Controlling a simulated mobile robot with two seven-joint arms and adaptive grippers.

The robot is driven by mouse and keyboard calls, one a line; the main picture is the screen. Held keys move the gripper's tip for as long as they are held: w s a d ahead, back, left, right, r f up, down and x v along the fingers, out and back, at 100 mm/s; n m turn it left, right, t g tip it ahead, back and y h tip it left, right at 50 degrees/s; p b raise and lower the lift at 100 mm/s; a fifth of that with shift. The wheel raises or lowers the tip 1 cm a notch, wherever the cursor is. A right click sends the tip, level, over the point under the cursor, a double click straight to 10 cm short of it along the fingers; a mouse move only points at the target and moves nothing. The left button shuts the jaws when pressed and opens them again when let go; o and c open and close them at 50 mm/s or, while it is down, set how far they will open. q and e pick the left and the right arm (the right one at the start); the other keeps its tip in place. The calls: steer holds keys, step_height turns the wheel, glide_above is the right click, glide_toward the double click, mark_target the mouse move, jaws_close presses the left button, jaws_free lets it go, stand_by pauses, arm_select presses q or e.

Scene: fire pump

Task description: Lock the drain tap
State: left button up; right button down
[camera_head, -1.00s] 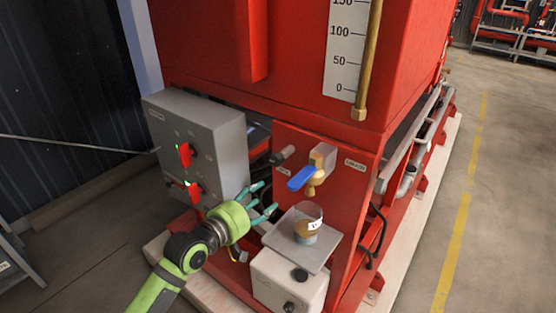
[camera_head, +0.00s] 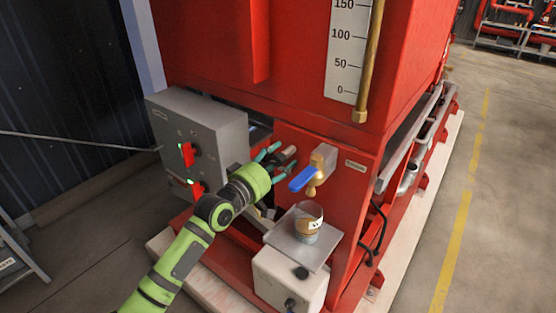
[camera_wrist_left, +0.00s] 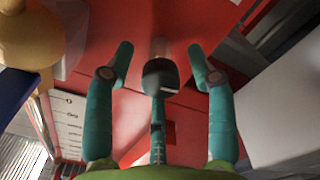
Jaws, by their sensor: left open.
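The drain tap (camera_head: 313,180) is a brass valve with a blue lever (camera_head: 303,178) on the red panel. Its lever points left and toward me. The blue lever (camera_wrist_left: 14,92) and brass body (camera_wrist_left: 28,35) show at the left of the left wrist view. A short grey peg with a dark end (camera_head: 289,153) sticks out of the panel left of the tap. My left gripper (camera_head: 281,159) is open, its teal fingers around the peg. In the left wrist view the dark end (camera_wrist_left: 160,77) lies between the fingers; contact cannot be told. My right gripper is not in view.
A grey control box (camera_head: 215,140) with red switches stands left of my gripper. Below the tap, a cup (camera_head: 307,218) stands on a metal plate (camera_head: 327,250) over a white box (camera_head: 285,285). A level gauge (camera_head: 345,55) is above. Open floor lies to the right.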

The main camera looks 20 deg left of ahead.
arm_select(q)
jaws_close()
steer(key=shift+f, duration=0.1)
steer(key=m, duration=0.9)
steer(key=shift+p, duration=0.4)
steer(key=m, duration=0.5)
steer(key=shift+m+p, duration=0.35)
steer(key=shift+m, duration=0.05)
steer(key=m, duration=0.4)
steer(key=shift+f+m, duration=0.1)
steer(key=shift+m, duration=0.3)
